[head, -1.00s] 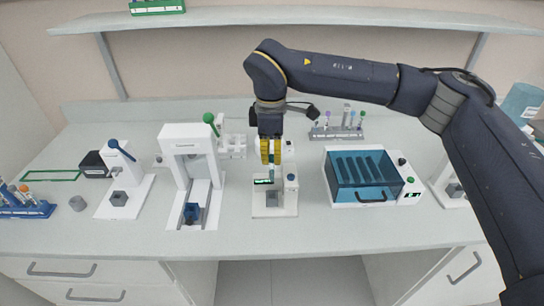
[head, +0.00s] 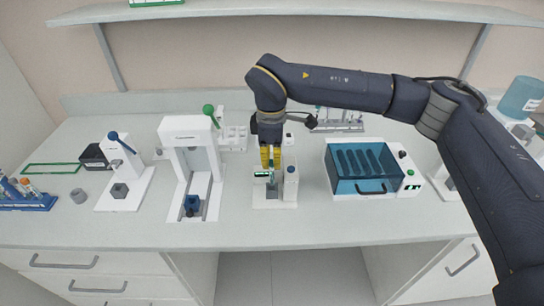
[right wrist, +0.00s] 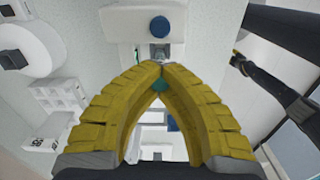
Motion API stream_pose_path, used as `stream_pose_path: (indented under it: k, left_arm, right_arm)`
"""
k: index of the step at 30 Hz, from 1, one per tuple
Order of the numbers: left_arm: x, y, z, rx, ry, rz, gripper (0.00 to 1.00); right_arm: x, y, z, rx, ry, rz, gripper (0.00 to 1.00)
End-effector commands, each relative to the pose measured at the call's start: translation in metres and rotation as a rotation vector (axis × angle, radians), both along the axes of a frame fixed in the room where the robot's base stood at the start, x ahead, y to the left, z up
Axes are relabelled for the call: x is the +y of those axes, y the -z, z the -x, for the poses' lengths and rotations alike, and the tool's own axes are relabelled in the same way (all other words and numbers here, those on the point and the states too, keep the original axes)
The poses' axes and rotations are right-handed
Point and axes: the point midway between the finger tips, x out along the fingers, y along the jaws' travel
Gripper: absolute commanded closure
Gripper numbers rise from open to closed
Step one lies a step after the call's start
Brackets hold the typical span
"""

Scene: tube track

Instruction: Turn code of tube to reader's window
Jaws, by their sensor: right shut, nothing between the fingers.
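The white reader (head: 287,196) stands on the bench in the middle of the head view, with a small lit green display (head: 262,174) and a blue knob on a post at its right. My right gripper (head: 270,168), with yellow fingers, points down just over the reader's grey block. In the right wrist view its fingertips (right wrist: 160,66) meet and the jaw is shut. A teal piece (right wrist: 160,85), perhaps the tube's top, shows in the gap behind the fingertips; the fingers hide most of it. I cannot see the tube's code. My left gripper is out of view.
A white press-like device (head: 190,150) stands left of the reader, with a smaller lever device (head: 128,180) farther left. A blue-lidded box (head: 362,168) stands at the right. A tube rack (head: 340,122) is behind. The bench's front strip is clear.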

Motion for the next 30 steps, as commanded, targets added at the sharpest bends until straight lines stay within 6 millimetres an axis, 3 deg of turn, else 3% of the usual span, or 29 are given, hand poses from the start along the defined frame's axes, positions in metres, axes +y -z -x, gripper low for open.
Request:
stream_pose_path:
  k: [30]
  left_arm:
    - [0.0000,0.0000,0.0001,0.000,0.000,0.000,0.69]
  right_arm:
    - [0.0005,0.0066,0.0001,0.000,-0.001,0.000,1.00]
